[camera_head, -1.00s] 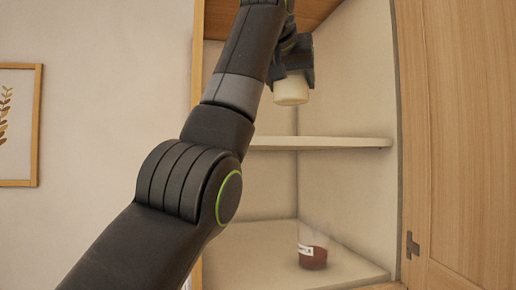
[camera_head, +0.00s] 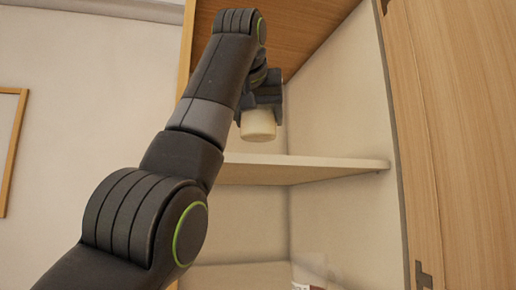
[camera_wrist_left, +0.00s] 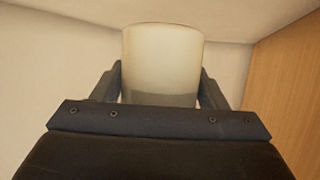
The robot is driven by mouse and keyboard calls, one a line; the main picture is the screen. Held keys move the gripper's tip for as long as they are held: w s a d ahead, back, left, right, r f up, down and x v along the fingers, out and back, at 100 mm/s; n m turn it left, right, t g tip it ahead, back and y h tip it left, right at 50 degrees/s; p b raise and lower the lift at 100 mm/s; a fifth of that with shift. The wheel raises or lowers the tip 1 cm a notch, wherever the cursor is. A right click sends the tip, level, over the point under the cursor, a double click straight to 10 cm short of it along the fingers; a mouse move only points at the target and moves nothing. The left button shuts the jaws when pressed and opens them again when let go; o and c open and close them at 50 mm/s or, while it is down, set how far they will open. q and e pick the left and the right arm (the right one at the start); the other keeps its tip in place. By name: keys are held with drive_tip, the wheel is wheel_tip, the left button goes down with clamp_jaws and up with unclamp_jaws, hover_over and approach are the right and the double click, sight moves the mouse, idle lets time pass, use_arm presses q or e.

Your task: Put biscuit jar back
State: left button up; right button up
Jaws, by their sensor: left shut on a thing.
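The biscuit jar (camera_head: 258,125) is a cream, rounded container. My left gripper (camera_head: 259,100) is shut on it inside the open corner cabinet, in front of the back walls. In the head view the jar's lower end shows below the gripper, a little above the shelf (camera_head: 300,170); I cannot tell whether it touches. In the left wrist view the jar (camera_wrist_left: 163,62) sits between the two fingers (camera_wrist_left: 160,88). My right gripper is in neither view.
The wooden cabinet door (camera_head: 440,130) stands open at the right. A faint glass jar (camera_head: 308,285) with a label is at the bottom, cut by the frame edge. The visible shelf is bare. A framed picture (camera_head: 12,150) hangs at the left.

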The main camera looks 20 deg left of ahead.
sight(258, 135)
use_arm(q)
drive_tip(key=shift+f, duration=0.15)
drive_tip(key=f, duration=0.1)
drive_tip(key=b, duration=0.1)
drive_tip(key=f+b, duration=0.1)
drive_tip(key=shift+s+f, duration=0.25)
drive_tip(key=shift+f, duration=0.1)
drive_tip(key=shift+w+f, duration=0.2)
drive_tip(key=shift+f, duration=0.4)
drive_tip(key=shift+s+r, duration=0.1)
drive_tip(key=shift+s, duration=0.1)
drive_tip(key=shift+b, duration=0.4)
drive_tip(key=o, duration=1.3)
drive_tip(key=shift+w+f, duration=0.1)
drive_tip(key=shift+f, duration=0.15)
drive_tip(key=shift+r, duration=0.1)
